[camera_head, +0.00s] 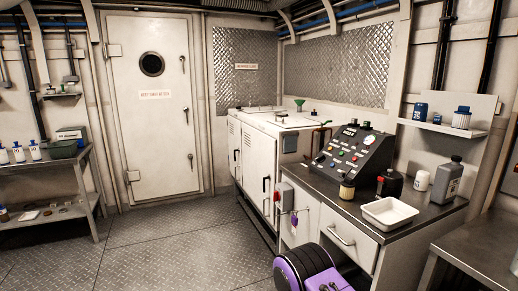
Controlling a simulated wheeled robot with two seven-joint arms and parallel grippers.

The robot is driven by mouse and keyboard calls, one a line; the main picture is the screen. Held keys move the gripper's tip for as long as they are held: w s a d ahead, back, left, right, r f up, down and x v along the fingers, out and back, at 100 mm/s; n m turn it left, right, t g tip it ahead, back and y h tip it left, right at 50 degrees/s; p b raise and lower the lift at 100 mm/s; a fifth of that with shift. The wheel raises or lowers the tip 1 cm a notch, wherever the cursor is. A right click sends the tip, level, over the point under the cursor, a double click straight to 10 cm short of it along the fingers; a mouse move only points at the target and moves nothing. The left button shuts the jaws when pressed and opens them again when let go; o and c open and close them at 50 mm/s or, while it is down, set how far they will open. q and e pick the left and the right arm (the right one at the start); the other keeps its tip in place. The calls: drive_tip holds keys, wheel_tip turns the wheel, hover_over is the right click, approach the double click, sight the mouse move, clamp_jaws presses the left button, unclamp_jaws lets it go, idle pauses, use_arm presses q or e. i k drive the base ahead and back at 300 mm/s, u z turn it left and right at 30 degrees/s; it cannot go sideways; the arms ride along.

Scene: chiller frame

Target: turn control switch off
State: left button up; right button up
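A black sloped control console (355,157) with several coloured buttons, knobs and gauges stands on the counter at the right of centre. A small grey box with a red part (277,197) is mounted at the left end of the counter's cabinet, with a purple item (294,220) hanging by it. I cannot tell which of these controls is the control switch, nor its position, as they are small here. Neither of my grippers is in view, and nothing touches the console or the box.
A white tray (390,212), a grey bottle (446,181) and dark-topped jars stand on the counter (425,214). A purple and black ribbed object (305,268) is low in front; I cannot identify it. A white chiller cabinet (258,160) stands behind. Floor (170,245) at left is clear.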

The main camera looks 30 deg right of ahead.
sight(322, 159)
drive_tip(key=i, duration=1.25)
drive_tip(key=z, duration=0.75)
drive_tip(key=i, duration=0.75)
drive_tip(key=z, duration=0.85)
